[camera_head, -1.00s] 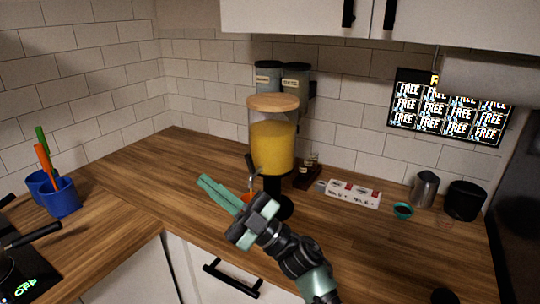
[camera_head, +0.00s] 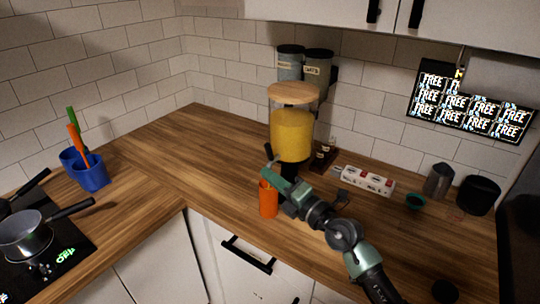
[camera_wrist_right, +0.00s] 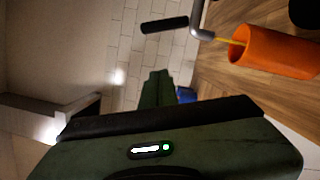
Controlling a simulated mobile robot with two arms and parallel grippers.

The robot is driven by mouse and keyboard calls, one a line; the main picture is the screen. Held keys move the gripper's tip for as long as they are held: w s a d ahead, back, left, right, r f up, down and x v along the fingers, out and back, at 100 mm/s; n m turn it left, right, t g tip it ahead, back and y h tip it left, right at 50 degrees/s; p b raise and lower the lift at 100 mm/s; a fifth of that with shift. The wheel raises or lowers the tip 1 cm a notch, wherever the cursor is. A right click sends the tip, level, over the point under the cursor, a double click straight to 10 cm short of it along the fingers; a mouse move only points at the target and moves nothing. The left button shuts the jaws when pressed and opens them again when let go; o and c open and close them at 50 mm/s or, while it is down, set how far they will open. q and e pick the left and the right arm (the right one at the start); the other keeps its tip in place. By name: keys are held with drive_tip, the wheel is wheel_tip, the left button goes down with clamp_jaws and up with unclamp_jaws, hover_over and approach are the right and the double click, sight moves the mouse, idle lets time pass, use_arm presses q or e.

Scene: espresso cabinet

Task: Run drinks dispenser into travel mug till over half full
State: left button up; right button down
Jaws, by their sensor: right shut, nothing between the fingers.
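The drinks dispenser (camera_head: 292,135) stands on the counter, a clear tank with yellow drink under a wooden lid. The orange travel mug (camera_head: 268,200) stands upright in front of it. In the right wrist view, a thin yellow stream runs from the silver spout (camera_wrist_right: 201,34) into the mug (camera_wrist_right: 275,52). The black tap handle (camera_wrist_right: 165,24) is near the spout there. My right gripper (camera_head: 268,162) is shut and empty, beside the tap just behind the mug; its fingers also show in the right wrist view (camera_wrist_right: 157,90). The drink level in the mug is hidden. My left gripper is out of view.
Blue utensil cups (camera_head: 90,174) and a pan (camera_head: 25,235) are left. The counter between is clear.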

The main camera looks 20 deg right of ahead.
drive_tip(key=w+d+r, duration=0.1)
drive_tip(key=w, duration=0.4)
drive_tip(key=shift+w+d+r, duration=0.3)
drive_tip(key=shift+a, duration=0.1)
